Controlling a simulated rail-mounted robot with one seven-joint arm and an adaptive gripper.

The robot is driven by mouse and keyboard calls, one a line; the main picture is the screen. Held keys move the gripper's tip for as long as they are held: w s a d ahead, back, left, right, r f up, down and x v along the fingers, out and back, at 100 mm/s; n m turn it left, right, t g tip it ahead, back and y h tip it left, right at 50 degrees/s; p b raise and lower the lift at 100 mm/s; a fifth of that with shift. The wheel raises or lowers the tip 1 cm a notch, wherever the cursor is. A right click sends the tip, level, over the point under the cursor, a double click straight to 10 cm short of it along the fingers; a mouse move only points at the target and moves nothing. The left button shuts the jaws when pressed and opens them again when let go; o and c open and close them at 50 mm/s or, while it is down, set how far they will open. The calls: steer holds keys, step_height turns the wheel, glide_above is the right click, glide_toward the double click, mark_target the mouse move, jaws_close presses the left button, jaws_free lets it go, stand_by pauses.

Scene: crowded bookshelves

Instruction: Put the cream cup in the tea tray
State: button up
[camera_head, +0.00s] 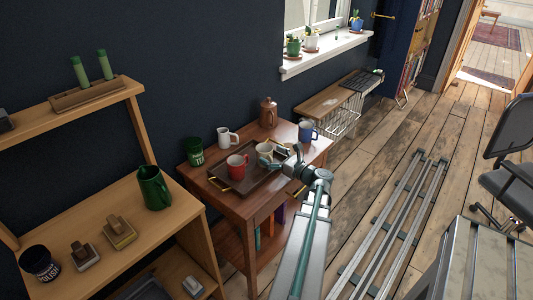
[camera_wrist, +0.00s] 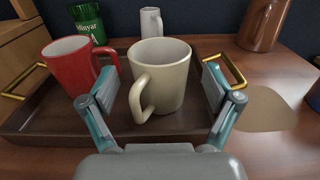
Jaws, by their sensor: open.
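The cream cup (camera_wrist: 166,75) stands upright in the middle of the wrist view, with its handle turned toward me. It appears to rest on the dark tea tray (camera_wrist: 40,120), at the tray's right side. In the head view the cream cup (camera_head: 264,149) shows on the tray (camera_head: 229,198), on the small wooden table. My gripper (camera_wrist: 160,98) is open, with one finger on each side of the cup; I cannot tell whether they touch it. In the head view my gripper (camera_head: 277,160) is close beside the cup and partly hides the tray's right end.
A red cup (camera_wrist: 76,66) stands on the tray to the left. Behind are a green tin (camera_wrist: 88,22), a white mug (camera_wrist: 151,23) and a brown canister (camera_wrist: 264,22). A blue mug (camera_head: 308,131) stands at the table's right.

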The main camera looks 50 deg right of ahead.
steer(key=s, duration=0.6)
steer(key=s+a, duration=0.1)
steer(key=s, duration=0.2)
steer(key=shift+d, duration=0.1)
